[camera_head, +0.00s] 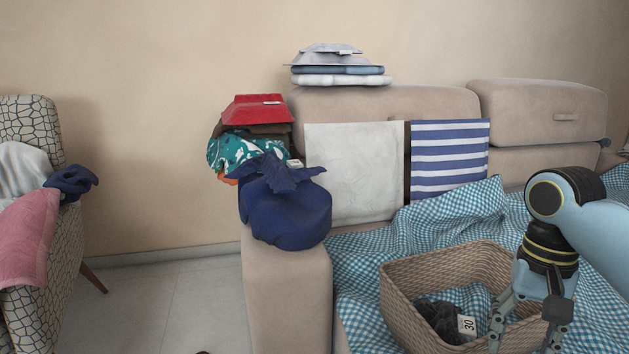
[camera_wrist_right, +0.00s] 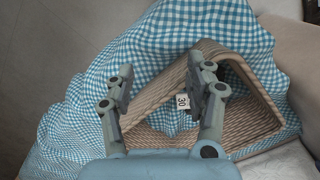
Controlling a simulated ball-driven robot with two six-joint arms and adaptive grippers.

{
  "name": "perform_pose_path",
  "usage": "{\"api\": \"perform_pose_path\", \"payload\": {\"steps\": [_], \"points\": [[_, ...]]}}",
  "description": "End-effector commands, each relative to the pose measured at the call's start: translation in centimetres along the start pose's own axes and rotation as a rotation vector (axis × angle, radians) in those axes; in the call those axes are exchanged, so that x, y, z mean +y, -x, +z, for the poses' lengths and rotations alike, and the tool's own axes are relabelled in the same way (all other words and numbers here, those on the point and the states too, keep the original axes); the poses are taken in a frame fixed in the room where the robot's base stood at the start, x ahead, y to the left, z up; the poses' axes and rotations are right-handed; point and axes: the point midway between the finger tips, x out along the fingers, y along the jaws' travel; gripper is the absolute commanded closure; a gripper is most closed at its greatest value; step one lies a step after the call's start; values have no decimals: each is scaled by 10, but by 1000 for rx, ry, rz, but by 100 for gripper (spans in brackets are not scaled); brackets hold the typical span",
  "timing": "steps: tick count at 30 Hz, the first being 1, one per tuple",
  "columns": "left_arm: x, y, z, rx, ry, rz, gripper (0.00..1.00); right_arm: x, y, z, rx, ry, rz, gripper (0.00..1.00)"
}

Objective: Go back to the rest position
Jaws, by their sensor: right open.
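My right gripper (camera_head: 525,338) comes in from the right in the head view, over the right part of a woven basket (camera_head: 395,312). It is open, and I see nothing held between its fingers. In the right wrist view the gripper (camera_wrist_right: 160,92) has its two fingers spread apart, with the basket (camera_wrist_right: 265,125) beyond them. A white tag marked 30 (camera_wrist_right: 182,101) shows between the fingers there. In the head view the tag (camera_head: 467,325) lies by dark cloth (camera_head: 440,318) inside the basket. My left gripper is in neither view.
The basket stands on a blue checked blanket (camera_head: 465,212) on the beige sofa (camera_head: 288,300). A dark blue bundle (camera_head: 285,210) sits on the sofa arm. Folded clothes (camera_head: 342,80) lie on the backrest. A patterned armchair (camera_head: 68,250) stands left; floor (camera_head: 165,305) between is clear.

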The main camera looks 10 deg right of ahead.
Motion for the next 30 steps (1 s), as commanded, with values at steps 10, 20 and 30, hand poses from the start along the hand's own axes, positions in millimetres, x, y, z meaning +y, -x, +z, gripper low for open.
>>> {"api": "perform_pose_path", "payload": {"steps": [10,20,30], "points": [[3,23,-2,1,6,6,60,27,-70,55,-172,-61,67,46],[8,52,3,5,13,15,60,91,-213,161,-257,-44,120,46],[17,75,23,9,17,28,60,205,-344,348,-119,366,133,46]]}}
